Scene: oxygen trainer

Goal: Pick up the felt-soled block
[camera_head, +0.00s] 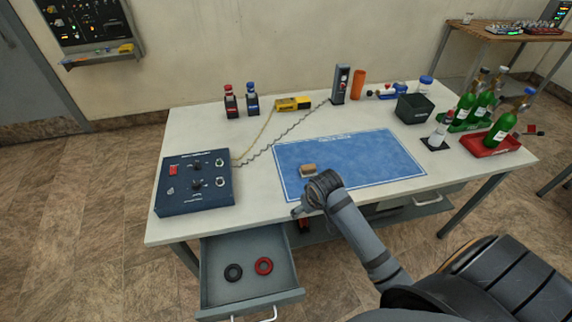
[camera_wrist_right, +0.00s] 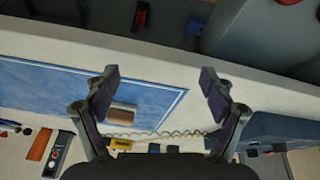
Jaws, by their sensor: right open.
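The felt-soled block (camera_head: 308,170) is a small tan and brown block lying on the blue mat (camera_head: 375,160), near the mat's left front part. It also shows in the right wrist view (camera_wrist_right: 121,115), beside the left finger and partly close behind it. My right gripper (camera_head: 302,209) is at the table's front edge, just in front of the block and apart from it. In the wrist view its two fingers (camera_wrist_right: 158,78) are spread wide with nothing between the tips. My left gripper is not in view.
A dark blue control box (camera_head: 195,184) stands at the left of the table. An open drawer (camera_head: 249,275) below holds a black and a red ring. Green bottles (camera_head: 465,106), a red tray (camera_head: 491,146) and a black bin (camera_head: 414,108) stand at the right. The mat's middle is clear.

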